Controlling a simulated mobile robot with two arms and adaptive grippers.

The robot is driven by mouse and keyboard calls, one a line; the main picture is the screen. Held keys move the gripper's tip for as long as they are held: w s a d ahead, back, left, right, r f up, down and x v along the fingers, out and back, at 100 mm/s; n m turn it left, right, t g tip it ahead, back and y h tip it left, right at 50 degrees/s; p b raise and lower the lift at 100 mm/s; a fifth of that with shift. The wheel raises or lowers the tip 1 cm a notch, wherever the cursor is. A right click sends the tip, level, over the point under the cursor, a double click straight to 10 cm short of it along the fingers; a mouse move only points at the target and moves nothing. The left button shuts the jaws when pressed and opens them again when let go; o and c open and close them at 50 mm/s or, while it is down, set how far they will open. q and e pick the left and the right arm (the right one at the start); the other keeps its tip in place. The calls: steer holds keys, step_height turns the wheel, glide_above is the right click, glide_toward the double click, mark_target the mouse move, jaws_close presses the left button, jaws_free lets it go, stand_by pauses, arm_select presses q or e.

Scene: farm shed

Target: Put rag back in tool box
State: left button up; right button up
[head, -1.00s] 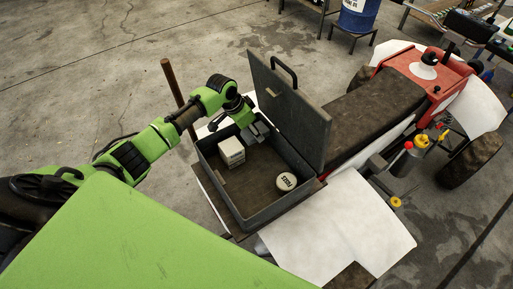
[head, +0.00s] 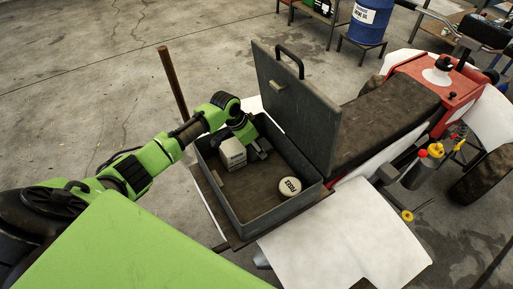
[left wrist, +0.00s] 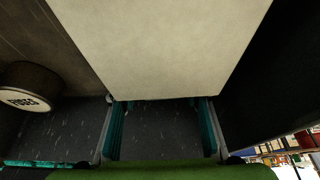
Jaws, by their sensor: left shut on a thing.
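The grey tool box (head: 278,215) stands open with its lid (head: 300,115) raised. My left gripper (head: 257,150) reaches into its rear left part. It is shut on a small pale box (head: 233,154). In the left wrist view, the pale box (left wrist: 160,45) fills the middle, its edge between the fingers of the gripper (left wrist: 160,120). I cannot tell whether the box is clear of the tool box floor. A round white-topped tin marked FUSES (head: 290,187) lies in the tool box; it also shows in the left wrist view (left wrist: 25,98). I cannot make out a rag. My right gripper is not in view.
The tool box sits on a wooden board (head: 210,190) beside a red tractor (head: 460,85) with a dark seat (head: 385,120) and pale fender (head: 345,235). A rusty post (head: 173,85) stands behind my arm. A blue drum (head: 368,25) is at the back. Concrete floor is open at upper left.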

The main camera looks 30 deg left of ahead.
arm_select(q)
steer(key=shift+f, duration=0.1)
steer(key=o, duration=0.8)
steer(key=shift+s+a, duration=0.1)
steer(key=shift+r, duration=0.3)
steer(key=b+v, duration=0.1)
steer(key=v, duration=1)
steer(key=shift+s+r, duration=0.1)
steer(key=shift+r, duration=0.2)
